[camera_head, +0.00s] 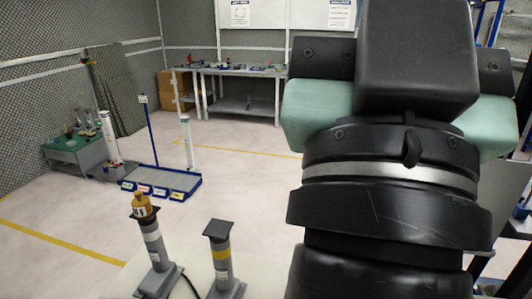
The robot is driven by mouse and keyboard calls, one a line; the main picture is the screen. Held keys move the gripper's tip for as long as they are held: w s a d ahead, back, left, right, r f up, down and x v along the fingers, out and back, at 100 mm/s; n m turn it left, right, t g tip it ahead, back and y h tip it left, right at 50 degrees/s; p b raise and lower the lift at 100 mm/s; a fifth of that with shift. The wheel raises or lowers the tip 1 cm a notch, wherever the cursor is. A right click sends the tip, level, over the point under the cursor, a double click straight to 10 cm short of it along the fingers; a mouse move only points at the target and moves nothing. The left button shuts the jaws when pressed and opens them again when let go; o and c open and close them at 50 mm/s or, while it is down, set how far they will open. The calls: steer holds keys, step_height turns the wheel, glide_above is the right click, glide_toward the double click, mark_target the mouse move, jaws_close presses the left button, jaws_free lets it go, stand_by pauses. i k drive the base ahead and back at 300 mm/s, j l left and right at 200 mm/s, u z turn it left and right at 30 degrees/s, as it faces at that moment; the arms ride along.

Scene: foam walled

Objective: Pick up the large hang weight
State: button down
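A brass-coloured weight (142,207) with a dark marking and a small knob on top stands at the lower left. It looks like the large hang weight, though no other weight is clear enough to compare its size. It rests on top of a short grey post (155,252) with a white band. My arm, black with teal parts, fills the right half of the view, well to the right of the weight. No gripper fingers show, so I cannot see what the gripper holds or whether it is open.
A second grey post (220,258) with a flat, bare dark top stands right of the first. Behind are a blue-edged platform (165,180), a small green-sided table (75,150) and a long workbench (240,72). Open floor lies between. My arm hides the right side.

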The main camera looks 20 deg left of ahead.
mark_target(141, 205)
steer(key=u, duration=0.7)
steer(key=i+l+u, duration=0.15)
steer(key=u, duration=0.25)
steer(key=i+l+u, duration=0.25)
steer(key=u, duration=0.15)
steer(key=i+l+u, duration=0.15)
steer(key=l+u, duration=0.25)
steer(key=i+l+u, duration=0.15)
steer(key=u, duration=0.25)
steer(key=i+l, duration=0.2)
steer(key=l, duration=0.15)
steer(key=i+l, duration=0.2)
steer(key=l, duration=0.2)
steer(key=i+l+u, duration=0.1)
steer(key=l, duration=0.25)
steer(key=i, duration=0.05)
